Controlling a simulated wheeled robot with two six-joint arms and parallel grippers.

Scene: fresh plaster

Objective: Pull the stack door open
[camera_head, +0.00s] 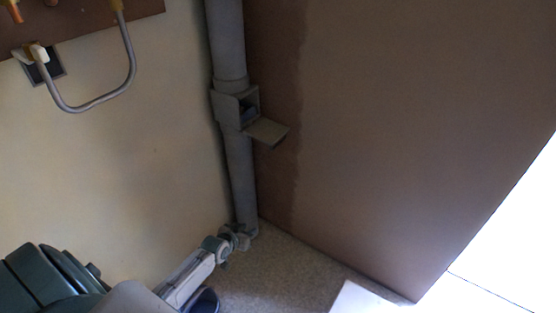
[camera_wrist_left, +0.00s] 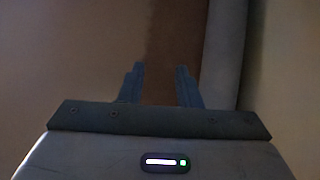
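The grey stack (camera_head: 225,45) runs down the corner between the cream and brown walls. A small box on it has its door (camera_head: 265,132) swung out to the right, with a bluish thing dimly visible inside. My left gripper (camera_head: 236,236) is low, in front of the stack's lower end and well below the door. In the left wrist view my left gripper (camera_wrist_left: 159,82) has its fingers apart with nothing between them; the stack (camera_wrist_left: 224,60) passes to the right of them. The door cannot be made out there. My right gripper is not in view.
A bent metal pipe (camera_head: 90,107) and a dark wall plate (camera_head: 46,68) are at upper left. The brown wall (camera_head: 400,120) fills the right side. Speckled floor (camera_head: 275,270) lies below, with a white flat thing (camera_head: 362,299) at the bottom edge. The space right of the door is clear.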

